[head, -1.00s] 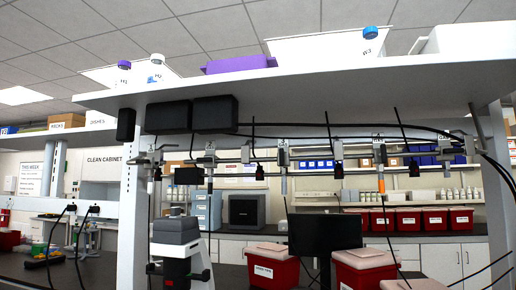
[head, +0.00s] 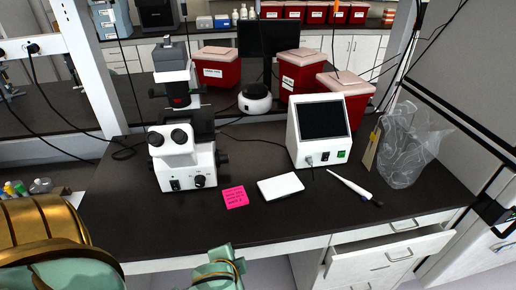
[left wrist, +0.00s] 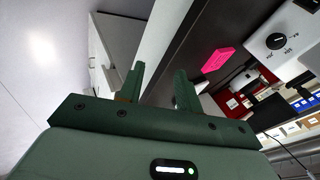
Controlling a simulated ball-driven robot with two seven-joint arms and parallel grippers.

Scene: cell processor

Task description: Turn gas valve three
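No gas valve shows in the head view now, which looks down on the bench; none can be made out in the left wrist view. In the left wrist view my left gripper (left wrist: 157,78) has two green fingers apart with nothing between them. It is near the front of the bench, with the pink note (left wrist: 217,59) beyond its fingers. In the head view a green part of mine (head: 220,268) shows at the bottom edge, before the bench front; its fingers cannot be made out. My right gripper is not in view.
The dark bench (head: 270,218) holds a white microscope (head: 185,160), a pink note (head: 235,197), a white pad (head: 281,188), a white device with a screen (head: 320,130), a pipette (head: 350,186) and a clear bag (head: 406,150). A drawer (head: 385,257) stands open at the front right.

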